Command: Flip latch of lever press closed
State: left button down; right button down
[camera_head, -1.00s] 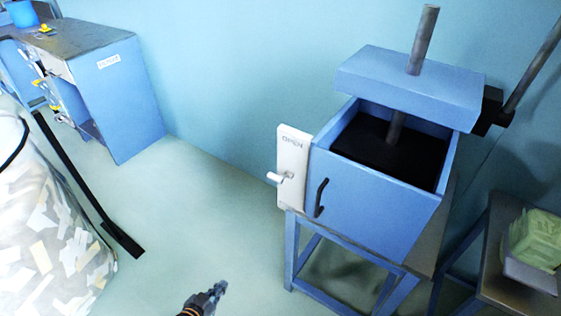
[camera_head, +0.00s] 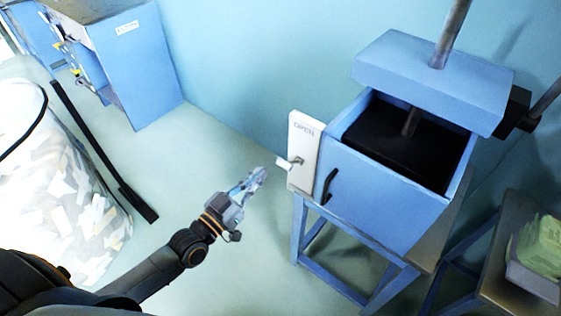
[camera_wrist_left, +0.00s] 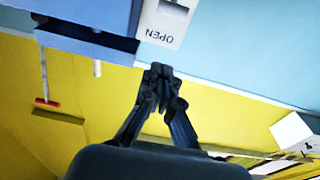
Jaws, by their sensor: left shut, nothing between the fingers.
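The lever press is a blue box (camera_head: 385,200) on a blue stand, with a thick blue top block (camera_head: 432,82) on a grey rod above a dark cavity. A white latch plate marked OPEN (camera_head: 304,150) is on its left side, with a small white latch lever (camera_head: 290,163) sticking out left. The plate also shows at the top of the left wrist view (camera_wrist_left: 163,22). My left gripper (camera_head: 258,178) is shut and empty, a little left of the latch and apart from it. It also shows in the left wrist view (camera_wrist_left: 160,72). My right gripper is not in view.
A black handle (camera_head: 330,186) is on the press front. A clear bin of paper scraps (camera_head: 75,215) stands at left, with a black bar beside it. A blue cabinet (camera_head: 135,65) is behind.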

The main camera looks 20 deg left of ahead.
pick_arm(q)
jog(key=r+p, duration=0.2)
send_over(280, 163)
jog(key=d, duration=0.1)
jog(key=shift+f, duration=0.25)
jog(key=f, duration=0.1)
jog(key=s+f, duration=0.1)
jog(key=f, duration=0.1)
jog(key=shift+a+f, duration=0.1)
jog(key=shift+a, duration=0.05)
jog(key=shift+s+a+f, duration=0.15)
jog(key=shift+f, duration=0.4)
